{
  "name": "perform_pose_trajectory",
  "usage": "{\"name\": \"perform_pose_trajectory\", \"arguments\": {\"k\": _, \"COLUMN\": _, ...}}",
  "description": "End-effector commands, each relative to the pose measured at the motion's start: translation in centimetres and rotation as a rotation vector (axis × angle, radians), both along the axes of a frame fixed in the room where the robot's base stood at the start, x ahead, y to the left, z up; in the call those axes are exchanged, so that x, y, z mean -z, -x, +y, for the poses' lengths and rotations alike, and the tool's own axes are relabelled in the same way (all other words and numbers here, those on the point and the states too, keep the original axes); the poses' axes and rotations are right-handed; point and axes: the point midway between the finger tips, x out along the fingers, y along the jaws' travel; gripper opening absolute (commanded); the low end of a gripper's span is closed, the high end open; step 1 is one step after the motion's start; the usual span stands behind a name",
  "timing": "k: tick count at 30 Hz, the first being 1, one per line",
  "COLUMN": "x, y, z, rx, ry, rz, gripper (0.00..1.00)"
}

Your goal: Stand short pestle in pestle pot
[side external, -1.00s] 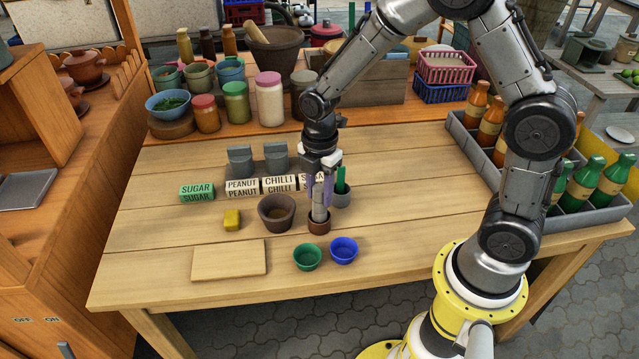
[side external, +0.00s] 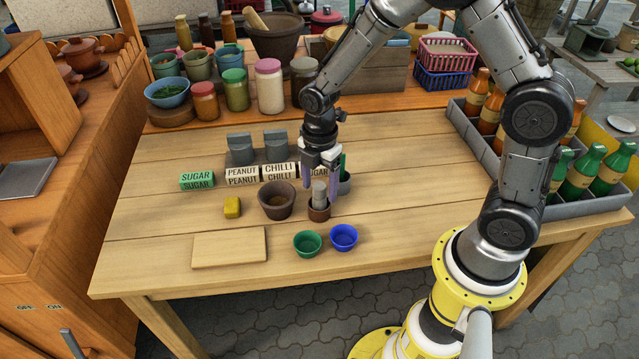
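The short grey pestle (side external: 319,191) stands upright in the small brown pestle pot (side external: 319,213), its lower end hidden inside. My gripper (side external: 321,190) is over the pot, with its purple fingers spread on either side of the pestle. Gaps show between the fingers and the pestle, so it does not look gripped.
The brown clay mortar (side external: 276,201) stands just left of the pot. A grey cup with a green item (side external: 344,183) is close behind on the right. Green (side external: 308,243) and blue (side external: 344,237) bowls stand in front. Label blocks (side external: 242,175) lie behind. The table's right half is mostly clear.

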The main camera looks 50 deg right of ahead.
Motion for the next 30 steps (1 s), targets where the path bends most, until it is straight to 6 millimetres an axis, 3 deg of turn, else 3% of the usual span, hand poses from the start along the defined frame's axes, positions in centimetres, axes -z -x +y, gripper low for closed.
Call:
{"name": "perform_pose_trajectory", "arguments": {"k": 7, "x": -0.2, "y": 0.0, "z": 0.0, "rx": 0.0, "ry": 0.0, "rz": -0.001, "gripper": 0.74}}
{"name": "perform_pose_trajectory", "arguments": {"k": 11, "x": -1.4, "y": -0.1, "z": 0.0, "rx": 0.0, "ry": 0.0, "rz": -0.004, "gripper": 0.74}}
{"name": "perform_pose_trajectory", "arguments": {"k": 24, "x": -10.4, "y": -0.1, "z": 0.0, "rx": 0.0, "ry": 0.0, "rz": -0.005, "gripper": 0.74}}
{"name": "perform_pose_trajectory", "arguments": {"k": 30, "x": -13.0, "y": 0.0, "z": 0.0, "rx": 0.0, "ry": 0.0, "rz": -0.002, "gripper": 0.74}}
